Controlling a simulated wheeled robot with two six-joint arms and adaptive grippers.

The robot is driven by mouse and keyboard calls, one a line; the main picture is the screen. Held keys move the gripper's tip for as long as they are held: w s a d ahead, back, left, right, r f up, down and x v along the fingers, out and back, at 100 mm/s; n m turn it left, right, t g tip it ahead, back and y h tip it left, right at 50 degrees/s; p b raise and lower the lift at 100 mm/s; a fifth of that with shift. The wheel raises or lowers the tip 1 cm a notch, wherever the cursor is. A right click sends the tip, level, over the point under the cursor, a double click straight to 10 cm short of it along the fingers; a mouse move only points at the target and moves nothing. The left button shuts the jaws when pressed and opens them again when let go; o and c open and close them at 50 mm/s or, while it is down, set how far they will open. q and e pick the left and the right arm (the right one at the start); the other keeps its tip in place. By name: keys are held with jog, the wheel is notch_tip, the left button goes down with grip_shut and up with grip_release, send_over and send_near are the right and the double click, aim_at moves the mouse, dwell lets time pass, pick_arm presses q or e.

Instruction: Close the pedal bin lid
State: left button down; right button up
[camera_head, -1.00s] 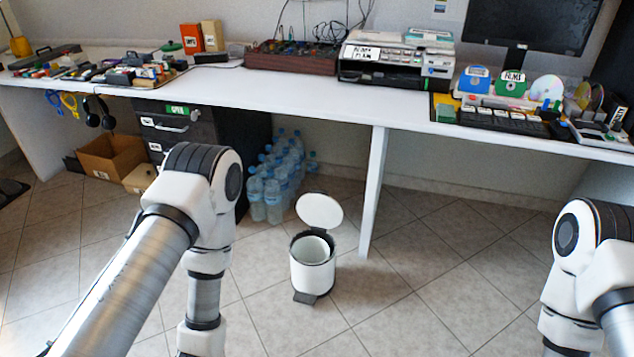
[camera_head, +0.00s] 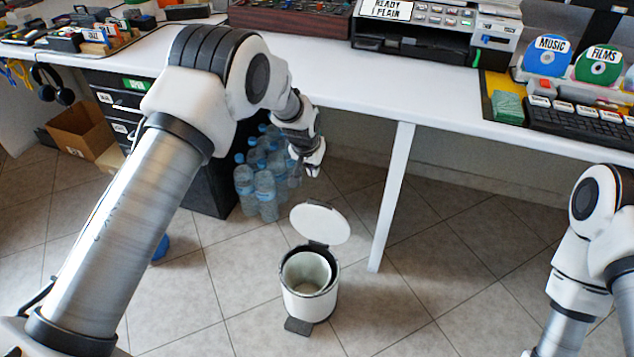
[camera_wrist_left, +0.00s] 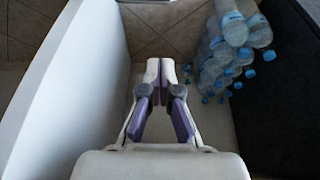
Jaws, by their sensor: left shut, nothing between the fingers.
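The white pedal bin (camera_head: 310,303) stands on the tiled floor in the head view, with a dark pedal (camera_head: 298,326) at its front. Its round white lid (camera_head: 320,223) is tilted up open at the back, and the inner bucket shows. My left gripper (camera_head: 313,170) is above and behind the lid, apart from it, near the table's front edge. In the left wrist view my left gripper (camera_wrist_left: 161,66) has its fingertips together with nothing between them.
Several water bottles (camera_head: 264,190) stand on the floor behind my left arm; they also show in the wrist view (camera_wrist_left: 232,30). A white table leg (camera_head: 391,200) rises right of the bin. The desktop (camera_head: 385,100) overhangs behind. Floor in front and right is clear.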

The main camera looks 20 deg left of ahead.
pick_arm(q)
notch_tip(320, 180, down, 8)
jog(key=b, duration=0.3)
jog(key=shift+w+d+f+b, duration=0.15)
jog(key=shift+f+b, duration=0.05)
jog(key=shift+b, duration=0.2)
jog(key=shift+s, duration=0.5)
pick_arm(e)
jog(key=f, duration=0.4)
jog(key=shift+s+f, duration=0.25)
jog(key=shift+f, duration=0.1)
pick_arm(q)
jog(key=shift+f, duration=0.15)
pick_arm(e)
jog(key=shift+s, duration=0.1)
